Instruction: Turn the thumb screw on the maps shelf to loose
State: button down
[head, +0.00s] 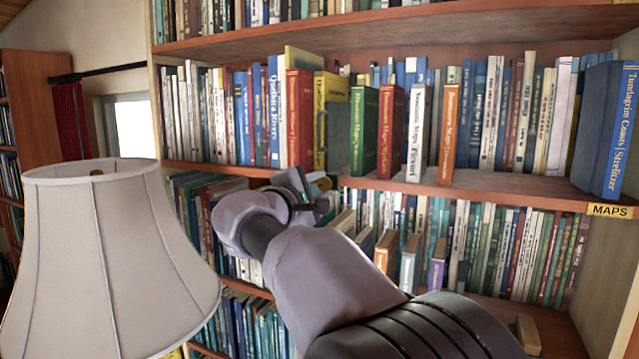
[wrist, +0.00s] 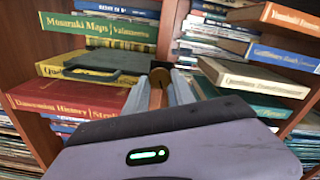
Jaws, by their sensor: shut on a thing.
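The maps shelf (head: 500,188) is a reddish-brown board across the middle of the bookcase, with a yellow MAPS label (head: 610,210) at its right end. My gripper (head: 322,190) is at the shelf's front edge, below the green and yellow books. In the wrist view, my gripper (wrist: 163,92) has its two pale fingers on either side of a small round brass-brown thumb screw (wrist: 160,76), shut on it. The screw sits at the edge of the shelf board (wrist: 171,32). Its turned position cannot be told. In the head view my gripper and wrist mostly hide the screw.
Several books stand on the maps shelf close to the gripper, among them a red book (head: 300,118) and a green book (head: 363,130). A large lampshade (head: 100,260) stands at the left front. Other books (head: 410,262) stick out on the shelf below.

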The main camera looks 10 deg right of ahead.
jog(key=shift+n+p, duration=0.35)
jog(key=shift+n, duration=0.65)
jog(key=c, duration=1.1)
grip_release()
jog(key=b+v, duration=0.3)
jog(key=v, duration=1.4)
jog(key=shift+s+a+r, duration=0.1)
jog(key=shift+s, duration=0.05)
